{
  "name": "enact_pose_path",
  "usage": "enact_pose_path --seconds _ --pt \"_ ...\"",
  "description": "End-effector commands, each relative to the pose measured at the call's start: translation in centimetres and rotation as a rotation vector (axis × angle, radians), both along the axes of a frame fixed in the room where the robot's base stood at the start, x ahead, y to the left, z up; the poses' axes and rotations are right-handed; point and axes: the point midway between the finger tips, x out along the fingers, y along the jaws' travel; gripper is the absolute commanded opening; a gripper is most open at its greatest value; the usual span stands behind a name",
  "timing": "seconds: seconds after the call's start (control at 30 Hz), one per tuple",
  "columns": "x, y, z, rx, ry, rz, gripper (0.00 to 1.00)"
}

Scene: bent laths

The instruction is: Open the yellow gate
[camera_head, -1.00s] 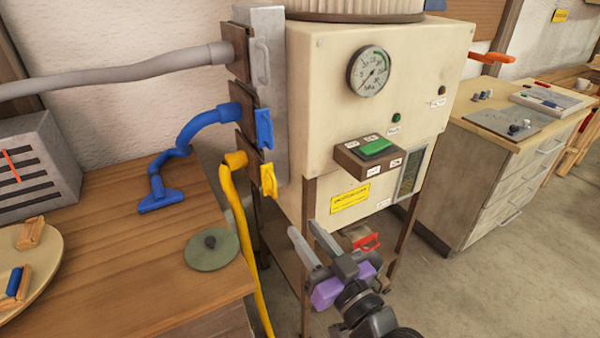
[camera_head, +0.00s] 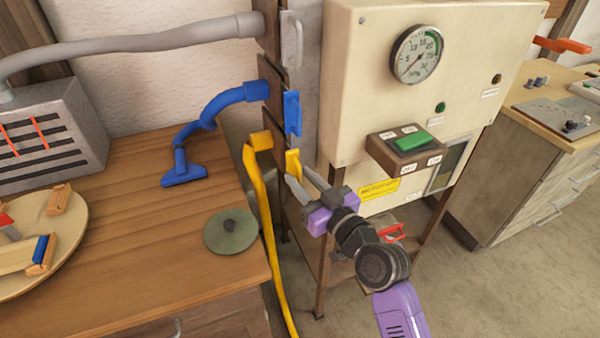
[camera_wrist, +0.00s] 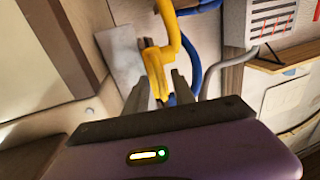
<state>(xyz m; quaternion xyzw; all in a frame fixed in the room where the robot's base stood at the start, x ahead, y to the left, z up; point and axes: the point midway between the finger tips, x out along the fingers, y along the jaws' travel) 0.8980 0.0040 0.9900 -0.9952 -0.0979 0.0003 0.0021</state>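The yellow gate handle (camera_head: 293,161) is on the side of the grey upright duct, below a blue handle, where the yellow hose (camera_head: 258,183) joins. In the wrist view, the yellow handle (camera_wrist: 156,74) is just ahead, in line with the gap between the fingers. My gripper (camera_head: 299,175) is open, with its fingertips spread beside the lower end of the handle. The fingers (camera_wrist: 160,92) also show apart in the wrist view. I cannot tell whether they touch the handle. The gate plate's sliding position is partly hidden.
The blue gate handle (camera_head: 292,113) and a grey handle (camera_head: 292,39) are above. The cream machine cabinet (camera_head: 350,110) with a gauge stands close to the right. A wooden bench (camera_head: 130,210) with a green disc (camera_head: 230,231) is to the left.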

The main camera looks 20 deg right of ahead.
Motion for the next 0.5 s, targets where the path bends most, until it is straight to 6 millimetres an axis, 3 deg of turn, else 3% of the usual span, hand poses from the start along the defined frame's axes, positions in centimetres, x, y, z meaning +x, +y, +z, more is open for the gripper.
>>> enact_pose_path --seconds 0.4,0.5 --pt "1.08 0.27 -0.04 0.0 0.0 0.0 0.31" --pt "1.07 0.26 -0.03 0.0 0.0 0.0 0.13"
